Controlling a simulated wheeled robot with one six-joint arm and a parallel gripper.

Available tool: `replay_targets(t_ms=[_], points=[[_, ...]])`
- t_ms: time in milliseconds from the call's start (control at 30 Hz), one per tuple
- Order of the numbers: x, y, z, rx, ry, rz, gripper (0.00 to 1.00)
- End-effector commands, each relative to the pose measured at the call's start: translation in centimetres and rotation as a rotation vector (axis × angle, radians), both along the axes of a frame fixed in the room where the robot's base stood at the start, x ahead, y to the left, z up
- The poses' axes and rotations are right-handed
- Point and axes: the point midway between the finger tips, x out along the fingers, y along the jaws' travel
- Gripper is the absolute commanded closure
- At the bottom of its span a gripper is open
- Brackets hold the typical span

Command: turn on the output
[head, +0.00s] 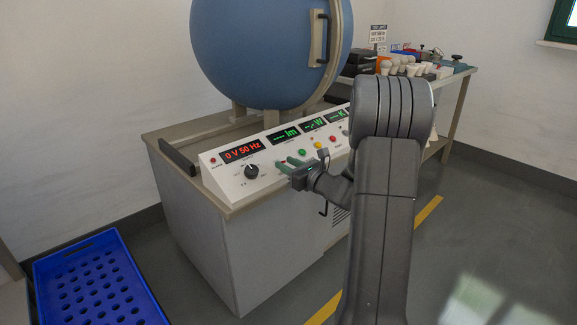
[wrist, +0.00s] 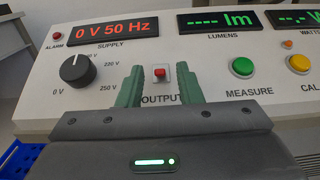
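The output switch (wrist: 160,72) is a small red rocker or toggle on a white plate, above the OUTPUT label in the wrist view. My gripper (wrist: 159,88) has its two green fingers apart, one on each side of the switch in the picture. Nothing is held between them, and I cannot tell whether they touch the panel. In the head view my gripper (head: 288,164) is at the front of the white control panel (head: 225,184), and the switch is not clearly visible there. The supply display (head: 242,151) reads 0 V 50 Hz in red.
Left of the switch is a black supply knob (wrist: 84,70); to its right are a green MEASURE button (wrist: 243,67) and a yellow button (wrist: 299,63). A big blue sphere (head: 255,50) stands behind the panel. A blue crate (head: 95,285) lies on the floor at left.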

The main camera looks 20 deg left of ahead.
Motion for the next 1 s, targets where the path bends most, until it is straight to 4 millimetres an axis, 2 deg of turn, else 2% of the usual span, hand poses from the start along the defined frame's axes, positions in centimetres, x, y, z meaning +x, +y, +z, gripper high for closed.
replay_targets(t_ms=[33, 133, 167, 567, 1000], points=[[0.0, 0.0, 0.0, 0.0, 0.0, 0.0, 0.77], [0.0, 0.0, 0.0, 0.0, 0.0, 0.0, 0.97], [0.0, 0.0, 0.0, 0.0, 0.0, 0.0, 1.0], [0.0, 0.0, 0.5, -0.024, 0.01, 0.0, 1.0], [0.1, 0.4, 1.8, -0.187, 0.079, 0.001, 1.0]])
